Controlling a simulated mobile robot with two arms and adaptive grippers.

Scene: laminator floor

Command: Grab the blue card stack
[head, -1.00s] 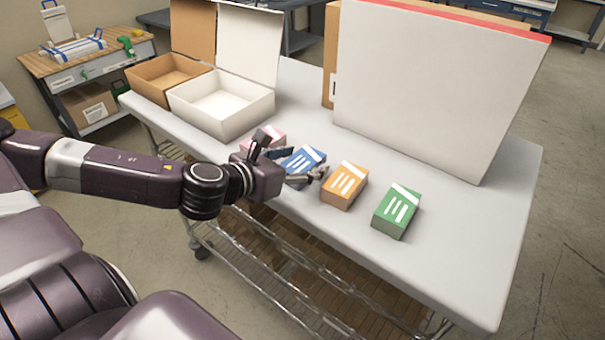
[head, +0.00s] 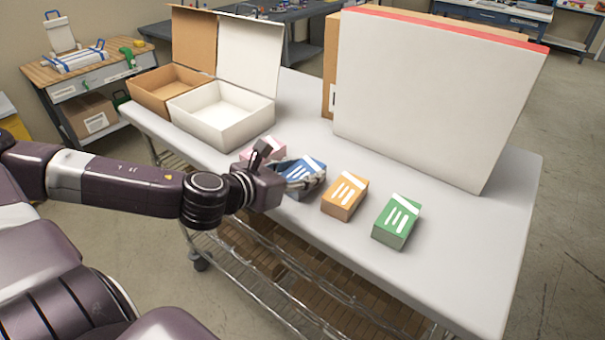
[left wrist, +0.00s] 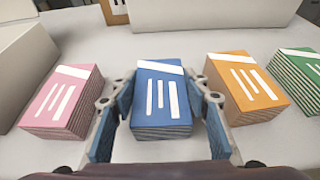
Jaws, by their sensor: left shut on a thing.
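The blue card stack (head: 305,171) sits on the grey table between the pink and orange stacks. It also shows in the left wrist view (left wrist: 162,98), with a white band and white stripes on top. My left gripper (head: 296,182) reaches it from the table's near left edge. In the left wrist view its fingers (left wrist: 162,100) stand on the two sides of the blue stack and are shut on it. In the head view the gripper hides part of the stack. My right gripper is not in view.
The pink stack (left wrist: 62,98) and orange stack (left wrist: 243,85) stand close on each side. The green stack (head: 397,222) is farther right. An open white box (head: 222,112) and a brown box (head: 165,85) stand back left. A large white panel (head: 435,95) stands behind.

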